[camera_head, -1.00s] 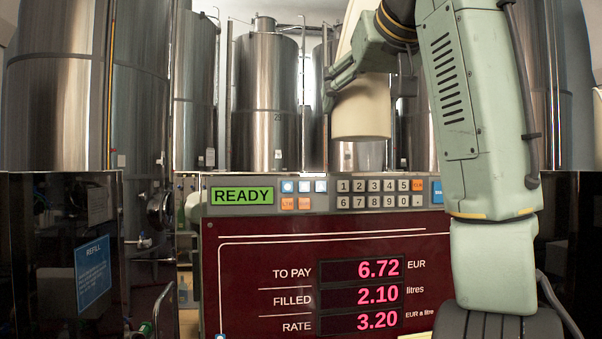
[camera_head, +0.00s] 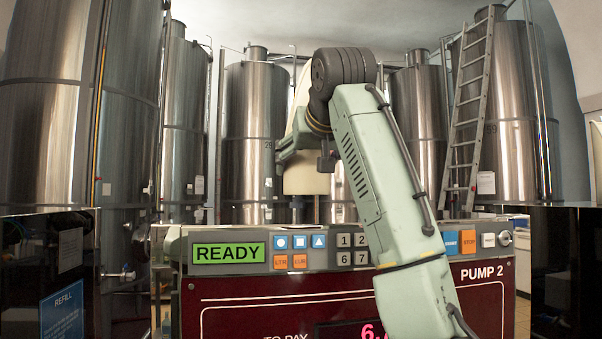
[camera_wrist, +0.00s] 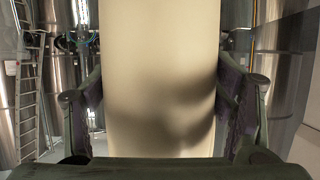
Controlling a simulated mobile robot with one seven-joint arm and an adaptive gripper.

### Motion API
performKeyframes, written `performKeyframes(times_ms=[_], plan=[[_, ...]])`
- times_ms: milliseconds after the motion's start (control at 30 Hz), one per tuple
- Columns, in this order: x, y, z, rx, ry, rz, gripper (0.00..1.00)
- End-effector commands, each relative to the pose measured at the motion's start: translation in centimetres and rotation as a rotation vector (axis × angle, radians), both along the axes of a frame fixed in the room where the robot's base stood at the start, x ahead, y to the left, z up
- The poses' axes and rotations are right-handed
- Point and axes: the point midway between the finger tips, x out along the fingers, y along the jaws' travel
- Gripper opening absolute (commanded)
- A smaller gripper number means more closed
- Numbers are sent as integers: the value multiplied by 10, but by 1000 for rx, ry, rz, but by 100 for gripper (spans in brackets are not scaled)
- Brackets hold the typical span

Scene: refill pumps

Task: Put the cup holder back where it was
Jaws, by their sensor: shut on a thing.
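The cup holder appears as a long cream tube (camera_head: 306,179), held roughly upright above the pump's control panel. My gripper (camera_head: 283,155) is shut on it, and my arm partly hides it in the head view. In the wrist view the smooth cream tube (camera_wrist: 160,75) fills the middle, with the fingers of my gripper (camera_wrist: 165,105) pressed against both sides. The lower end of the tube hangs clear of the panel in the picture. I cannot see a mount for it.
The dark red Pump 2 front (camera_head: 250,300) stands ahead, with a grey button panel (camera_head: 345,258) and a green READY display (camera_head: 229,252). Dark glossy panels (camera_head: 45,280) flank it. Steel tanks (camera_head: 255,130) and a ladder (camera_head: 470,110) stand behind.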

Motion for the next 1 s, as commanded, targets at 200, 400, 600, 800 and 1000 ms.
performKeyframes(times_ms=[200,400,600,800,1000], plan=[[20,11,-1,1,-2,1,37],[21,10,-22,-2,-1,0,37],[20,11,-36,0,-3,0,37],[20,12,-36,1,-3,0,37],[21,11,-39,0,0,0,78]])
